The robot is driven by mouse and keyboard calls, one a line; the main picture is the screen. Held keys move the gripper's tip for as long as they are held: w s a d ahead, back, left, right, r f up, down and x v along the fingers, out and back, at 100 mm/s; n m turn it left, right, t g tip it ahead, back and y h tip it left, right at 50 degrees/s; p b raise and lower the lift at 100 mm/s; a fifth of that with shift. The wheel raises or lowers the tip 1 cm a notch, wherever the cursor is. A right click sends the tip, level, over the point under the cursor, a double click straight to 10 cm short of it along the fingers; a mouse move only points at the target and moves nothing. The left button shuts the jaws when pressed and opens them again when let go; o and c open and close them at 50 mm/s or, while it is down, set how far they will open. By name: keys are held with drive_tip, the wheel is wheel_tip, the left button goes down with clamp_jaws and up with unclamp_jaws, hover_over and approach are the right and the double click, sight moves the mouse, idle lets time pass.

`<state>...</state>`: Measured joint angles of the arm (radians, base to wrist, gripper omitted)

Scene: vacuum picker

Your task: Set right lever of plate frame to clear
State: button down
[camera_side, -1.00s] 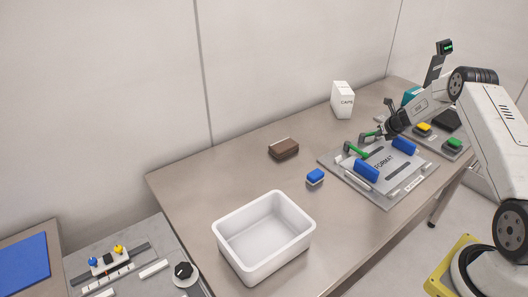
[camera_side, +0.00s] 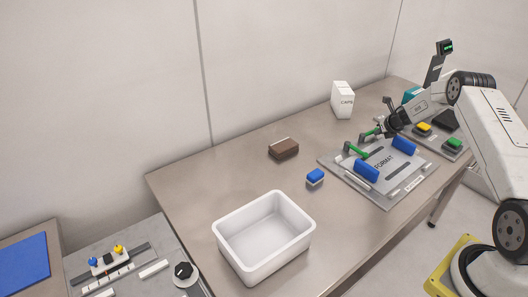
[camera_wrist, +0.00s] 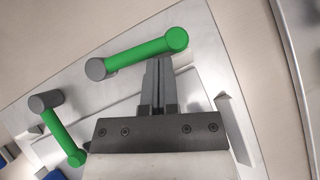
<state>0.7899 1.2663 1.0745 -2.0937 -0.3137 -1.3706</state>
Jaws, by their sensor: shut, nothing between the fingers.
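The plate frame (camera_side: 400,199) is a grey plate marked FORMAT with two green levers along its back edge. The right lever (camera_side: 371,133) is close to my gripper (camera_side: 382,130); in the wrist view this lever (camera_wrist: 140,53) lies aslant just beyond the fingertips, its knob end to the right. The left lever (camera_side: 355,150) also shows in the wrist view (camera_wrist: 63,136) at the left. My gripper (camera_wrist: 158,62) is shut and empty, its tips beside the right lever near its knob end. I cannot tell whether they touch it.
Two blue blocks (camera_side: 366,171) (camera_side: 404,146) stand on the frame. A panel with yellow and green buttons (camera_side: 424,128) is to its right. A white bin (camera_side: 264,258), a small blue block (camera_side: 315,176), a brown block (camera_side: 284,149) and a CAPS box (camera_side: 343,101) stand on the table.

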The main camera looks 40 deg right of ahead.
drive_tip(key=shift+s, duration=0.15)
drive_tip(key=shift+s+a+r, duration=0.1)
drive_tip(key=shift+s+r, duration=0.15)
drive_tip(key=shift+s, duration=0.65)
drive_tip(key=shift+s+a+r, duration=0.1)
drive_tip(key=shift+s+r, duration=0.1)
drive_tip(key=shift+s, duration=0.7)
drive_tip(key=d+v, duration=0.2)
drive_tip(key=v, duration=0.7)
drive_tip(key=shift+s+a+r, duration=0.35)
drive_tip(key=shift+s+a, duration=0.1)
drive_tip(key=shift+s, duration=0.05)
